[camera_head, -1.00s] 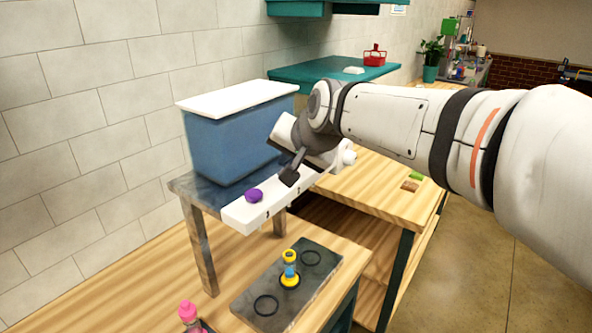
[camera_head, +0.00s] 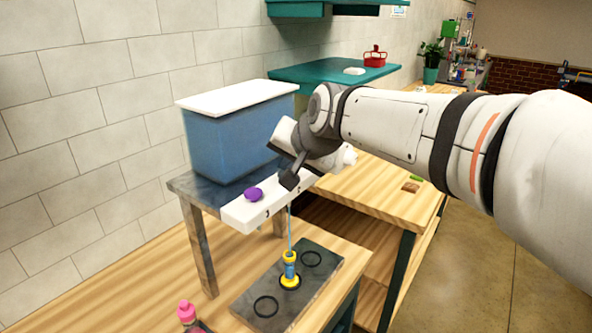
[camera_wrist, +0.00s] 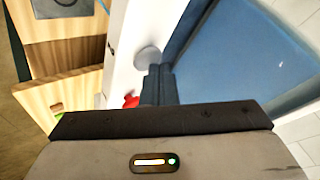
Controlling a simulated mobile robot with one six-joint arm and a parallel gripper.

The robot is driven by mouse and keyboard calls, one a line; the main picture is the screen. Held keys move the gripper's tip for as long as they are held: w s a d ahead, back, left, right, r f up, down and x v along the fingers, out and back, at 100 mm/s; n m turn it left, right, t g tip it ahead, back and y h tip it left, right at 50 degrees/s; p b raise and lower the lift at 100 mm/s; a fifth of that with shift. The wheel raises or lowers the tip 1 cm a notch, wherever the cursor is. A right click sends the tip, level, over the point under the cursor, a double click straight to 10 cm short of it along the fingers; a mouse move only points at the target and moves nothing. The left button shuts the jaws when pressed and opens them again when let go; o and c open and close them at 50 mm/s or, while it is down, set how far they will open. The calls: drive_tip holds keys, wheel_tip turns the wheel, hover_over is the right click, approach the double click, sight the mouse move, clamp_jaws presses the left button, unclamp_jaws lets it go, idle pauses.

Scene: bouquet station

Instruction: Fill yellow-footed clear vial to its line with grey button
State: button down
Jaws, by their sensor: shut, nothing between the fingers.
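The clear vial (camera_head: 290,269) with a yellow foot and yellow rim stands upright in the middle ring of the dark slab, with blue liquid inside. Its fill line is too small to make out. A thin blue stream (camera_head: 290,228) falls from the white dispenser bar (camera_head: 236,214) into it. My gripper (camera_head: 290,180) is shut and empty, its tips at the bar near the number 2. In the wrist view the shut fingers (camera_wrist: 158,86) reach the round grey button (camera_wrist: 147,57), apparently touching it. In the head view my gripper hides this button.
A purple button (camera_head: 253,194) sits by number 3 on the bar. A blue tank (camera_head: 228,142) with a white lid stands behind. A pink-capped bottle (camera_head: 187,312) is at the front. The slab (camera_head: 250,288) has empty rings either side of the vial.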

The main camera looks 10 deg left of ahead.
idle(0.4)
drive_tip(key=shift+r+p, duration=0.7)
drive_tip(key=shift+r, duration=0.2)
drive_tip(key=shift+r, duration=0.1)
drive_tip(key=shift+r+p, duration=1.75)
drive_tip(key=shift+r, duration=0.7)
idle(0.7)
idle(0.4)
